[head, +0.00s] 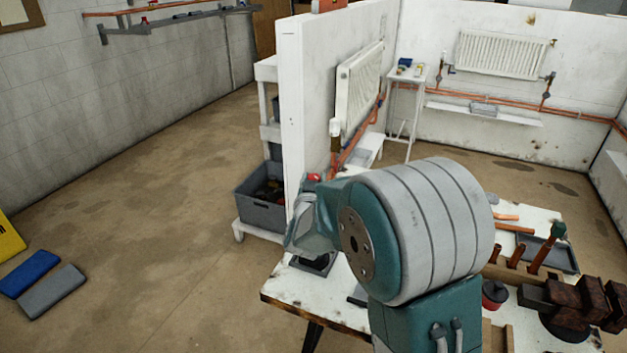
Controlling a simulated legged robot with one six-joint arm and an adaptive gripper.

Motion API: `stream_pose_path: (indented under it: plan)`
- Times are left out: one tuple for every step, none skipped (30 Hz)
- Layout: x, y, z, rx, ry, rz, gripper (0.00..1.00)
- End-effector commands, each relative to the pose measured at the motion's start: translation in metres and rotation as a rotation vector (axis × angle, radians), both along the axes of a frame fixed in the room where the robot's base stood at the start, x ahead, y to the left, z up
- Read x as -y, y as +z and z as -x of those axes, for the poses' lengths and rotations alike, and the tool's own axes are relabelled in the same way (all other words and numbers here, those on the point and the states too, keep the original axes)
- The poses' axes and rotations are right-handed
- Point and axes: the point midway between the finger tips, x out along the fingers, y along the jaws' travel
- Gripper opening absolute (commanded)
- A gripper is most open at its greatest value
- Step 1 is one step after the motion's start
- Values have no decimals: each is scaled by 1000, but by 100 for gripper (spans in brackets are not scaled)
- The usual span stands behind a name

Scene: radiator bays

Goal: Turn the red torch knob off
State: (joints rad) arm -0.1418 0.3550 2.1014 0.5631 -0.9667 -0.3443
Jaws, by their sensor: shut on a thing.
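My gripper (303,238) shows only in part, in the head view, behind the large grey and teal joint of my arm. It hangs low over the left end of the white worktable (283,294), close to the end of the white partition wall. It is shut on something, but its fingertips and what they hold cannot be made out. A small red part (313,177) shows just above the gripper; I cannot tell whether it is the torch knob. No torch can be clearly made out, and my arm hides much of the table.
A dark square item (315,263) lies on the table below my gripper. Copper pipe pieces (515,229), a grey tray (565,257), a red-and-black pot (495,294) and a vise (580,300) crowd its right side. A grey crate (258,212) stands left of the partition (292,110). The left floor is mostly clear.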

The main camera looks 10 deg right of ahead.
Motion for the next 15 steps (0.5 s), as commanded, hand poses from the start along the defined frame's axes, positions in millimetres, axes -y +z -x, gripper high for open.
stream_pose_path:
  plan:
    - [0, -1, 0, -2, -2, 0, 0]
    - [0, -1, 0, -2, -3, 0, 0]
    - [0, -1, 0, -3, -5, 1, 0]
    - [0, -1, 0, -3, -7, 1, 0]
    - [0, -1, 0, -2, -9, 0, 0]
    - [0, -1, 0, -2, -13, 0, 0]
    - [0, -1, 0, -2, -15, 0, 0]
    - [0, -1, 0, -2, -19, 0, 0]
    - [0, -1, 0, -2, -24, 0, 0]
    - [0, -1, 0, -2, -30, -1, 0]
    - [0, -1, 0, -2, -36, -1, 0]
    - [-1, -1, 0, -2, -46, 0, 0]
    - [-1, -1, 0, -2, -55, -1, 0]
    - [-1, -1, 0, -2, -65, -1, 0]
    - [-1, -1, 0, -3, -82, 0, 0]
